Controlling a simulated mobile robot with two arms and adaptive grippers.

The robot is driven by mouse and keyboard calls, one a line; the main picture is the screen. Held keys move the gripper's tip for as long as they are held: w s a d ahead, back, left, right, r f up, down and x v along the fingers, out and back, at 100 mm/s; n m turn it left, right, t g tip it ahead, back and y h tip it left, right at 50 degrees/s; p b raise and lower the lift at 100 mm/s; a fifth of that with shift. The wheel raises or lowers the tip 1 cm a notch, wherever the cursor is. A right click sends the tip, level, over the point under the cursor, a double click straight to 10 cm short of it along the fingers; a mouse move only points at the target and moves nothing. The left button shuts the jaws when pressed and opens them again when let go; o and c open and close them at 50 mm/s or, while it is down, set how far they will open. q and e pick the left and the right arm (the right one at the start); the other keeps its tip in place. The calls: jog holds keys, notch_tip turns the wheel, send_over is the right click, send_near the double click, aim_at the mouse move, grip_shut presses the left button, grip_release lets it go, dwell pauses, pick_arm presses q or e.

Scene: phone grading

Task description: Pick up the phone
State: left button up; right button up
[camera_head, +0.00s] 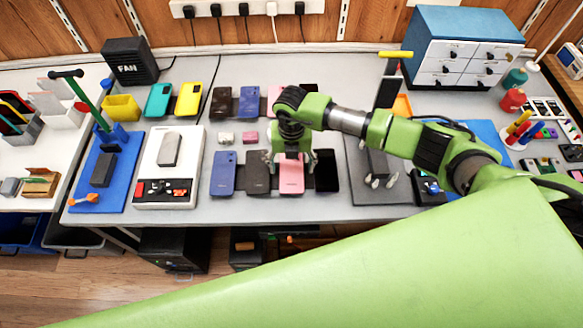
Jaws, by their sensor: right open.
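My right gripper (291,160) is open. It points down over a pink phone (291,182) in the front row on the grey table, with one finger to each side of the phone's upper part. I cannot tell whether the fingers touch it. Beside it in the row lie a blue phone (224,174), a dark brown phone (257,180) and a black phone (326,171). A back row holds a brown phone (221,103), a blue phone (250,102) and a pink phone (274,95), partly hidden by my arm. My left gripper is not in view.
A white device (151,183) with a grey phone (170,149) on it stands left. Teal (158,100) and yellow (190,98) phones lie behind it. A black fan box (130,62) and a blue-topped drawer cabinet (462,45) stand at the back. My right arm crosses the table's right half.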

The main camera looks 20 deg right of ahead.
jog(key=shift+f, duration=0.1)
jog(key=c, duration=1.3)
jog(key=shift+o, duration=0.2)
